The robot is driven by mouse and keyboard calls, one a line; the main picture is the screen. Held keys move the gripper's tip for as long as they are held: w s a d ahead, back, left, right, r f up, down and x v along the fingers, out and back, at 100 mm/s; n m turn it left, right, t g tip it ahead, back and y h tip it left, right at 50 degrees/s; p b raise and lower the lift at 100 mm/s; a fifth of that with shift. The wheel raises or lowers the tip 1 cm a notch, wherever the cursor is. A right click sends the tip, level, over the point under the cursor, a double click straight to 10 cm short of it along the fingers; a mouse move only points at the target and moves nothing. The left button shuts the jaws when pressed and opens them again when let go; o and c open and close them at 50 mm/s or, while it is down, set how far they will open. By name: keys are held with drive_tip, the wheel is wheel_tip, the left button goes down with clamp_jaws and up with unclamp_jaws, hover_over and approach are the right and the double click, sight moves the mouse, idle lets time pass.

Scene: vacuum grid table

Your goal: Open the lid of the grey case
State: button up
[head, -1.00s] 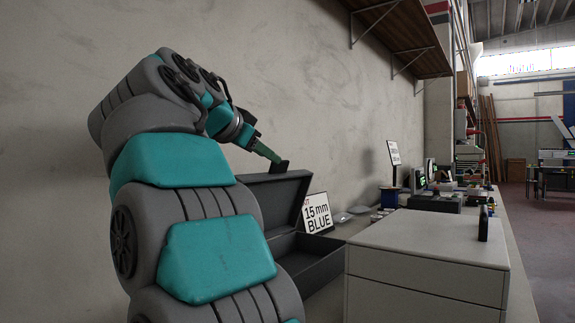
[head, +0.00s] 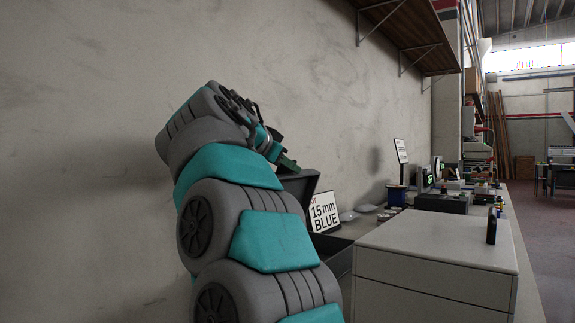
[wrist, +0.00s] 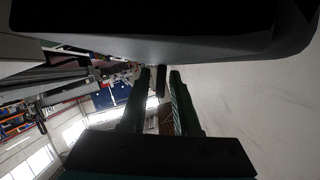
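The grey case stands on the bench against the wall, and its dark grey lid (head: 303,187) is raised, standing steeply up. Part of the open case is hidden behind my arm. My gripper (head: 290,165) is at the lid's top edge, by a small dark tab. In the wrist view, my gripper (wrist: 160,73) has its two fingers apart, with a narrow dark piece between them that looks clear of both. Whether a finger touches the lid I cannot tell.
A white sign reading "15 mm BLUE" (head: 323,212) stands beside the lid. A light grey drawer cabinet (head: 435,255) is to the right, with a small black item (head: 491,226) on top. A wooden shelf (head: 410,35) hangs above the bench. Blue spools and devices stand farther back.

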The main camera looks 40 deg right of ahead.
clamp_jaws()
idle(1.1)
